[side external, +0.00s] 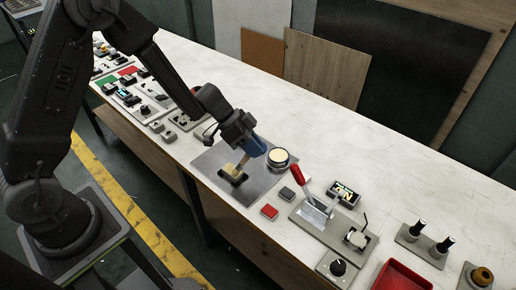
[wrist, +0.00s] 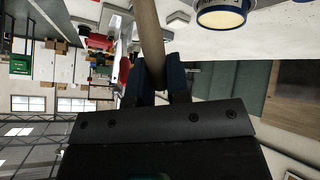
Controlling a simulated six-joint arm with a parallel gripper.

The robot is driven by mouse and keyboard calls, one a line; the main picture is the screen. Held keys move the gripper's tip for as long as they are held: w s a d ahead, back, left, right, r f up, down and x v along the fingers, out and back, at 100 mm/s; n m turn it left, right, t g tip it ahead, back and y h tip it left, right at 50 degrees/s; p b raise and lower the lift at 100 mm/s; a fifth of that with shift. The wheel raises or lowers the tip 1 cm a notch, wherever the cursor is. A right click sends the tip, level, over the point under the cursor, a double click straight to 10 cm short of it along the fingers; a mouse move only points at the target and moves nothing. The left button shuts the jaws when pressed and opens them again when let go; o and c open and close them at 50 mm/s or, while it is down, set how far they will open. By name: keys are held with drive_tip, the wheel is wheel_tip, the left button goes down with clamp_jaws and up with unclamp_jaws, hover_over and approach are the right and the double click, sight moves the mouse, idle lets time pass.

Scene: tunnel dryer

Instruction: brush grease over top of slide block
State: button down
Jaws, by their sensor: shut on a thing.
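My gripper (side external: 254,146) has blue fingers and is above the grey metal plate (side external: 213,158). It is shut on a brush (wrist: 149,35), whose tan round handle shows between the fingers (wrist: 152,78) in the wrist view. In the side view the brush points down and left toward the slide block (side external: 231,172), a tan-topped piece on a dark base on the plate. The brush tip is at or just above the block's top; I cannot tell if it touches. An open tin (side external: 279,156) with pale grease stands right of the gripper; it also shows in the wrist view (wrist: 222,14).
Right of the plate are a red block (side external: 269,211), a grey block (side external: 287,193), a red-handled tool on a fixture (side external: 297,175) and a red tray (side external: 402,277). Switch panels (side external: 130,97) fill the left. The white bench (side external: 350,145) behind is clear.

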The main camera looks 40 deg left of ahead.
drive_tip(key=shift+a, duration=2.75)
wheel_tip(320, 180, up, 8)
